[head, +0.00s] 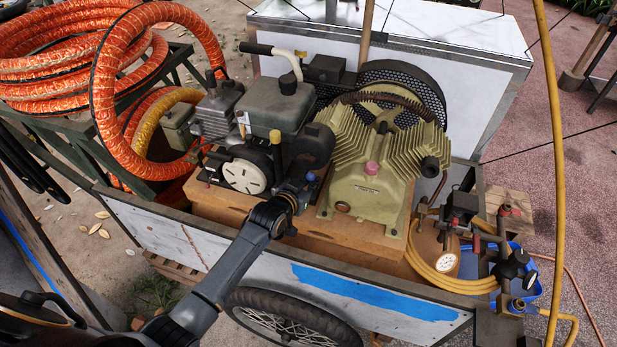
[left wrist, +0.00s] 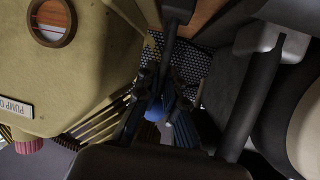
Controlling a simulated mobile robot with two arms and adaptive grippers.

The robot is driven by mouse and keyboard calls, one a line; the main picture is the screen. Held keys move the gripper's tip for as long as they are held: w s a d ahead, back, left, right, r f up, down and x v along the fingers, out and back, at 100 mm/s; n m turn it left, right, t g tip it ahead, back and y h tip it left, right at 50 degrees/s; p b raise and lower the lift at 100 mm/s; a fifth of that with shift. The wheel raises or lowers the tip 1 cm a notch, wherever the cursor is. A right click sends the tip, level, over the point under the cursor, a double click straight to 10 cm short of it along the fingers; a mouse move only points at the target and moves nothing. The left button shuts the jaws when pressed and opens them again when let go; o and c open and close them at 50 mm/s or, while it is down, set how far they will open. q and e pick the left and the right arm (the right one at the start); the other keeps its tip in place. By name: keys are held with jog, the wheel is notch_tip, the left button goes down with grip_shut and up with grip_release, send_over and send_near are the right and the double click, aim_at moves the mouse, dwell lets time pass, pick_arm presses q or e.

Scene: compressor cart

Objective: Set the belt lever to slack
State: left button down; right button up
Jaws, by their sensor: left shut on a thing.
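The belt lever, with a blue knob (head: 311,177), stands in the narrow gap between the engine (head: 280,105) and the olive pump (head: 375,160) on the cart. My left gripper (head: 302,190) reaches into this gap from the front. In the left wrist view its dark fingers close around the blue knob (left wrist: 155,111). The fingers and wrist hide most of the lever's shaft, so I cannot read its setting. The pump's sight glass (left wrist: 51,20) and label show on the left of the wrist view. My right gripper is not in view.
The pump's finned cylinders and the mesh-covered belt guard (head: 405,82) stand close behind the gap. Coiled orange hose (head: 60,55) lies at the left. A gauge (head: 445,263), valves and yellow hose crowd the cart's right end. The cart's front wall (head: 250,268) lies below my forearm.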

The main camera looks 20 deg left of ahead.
pick_arm(q)
jog(key=shift+w+r+b, duration=0.2)
jog(key=shift+w, duration=0.7)
jog(key=shift+w+r+b, duration=0.2)
jog(key=shift+w, duration=0.7)
jog(key=c, duration=1.4)
grip_release()
jog(key=shift+f, duration=0.1)
jog(key=shift+o, duration=0.2)
jog(key=shift+f, duration=0.15)
jog(key=shift+s, duration=0.45)
jog(key=v, duration=1.1)
jog(key=shift+r, duration=0.25)
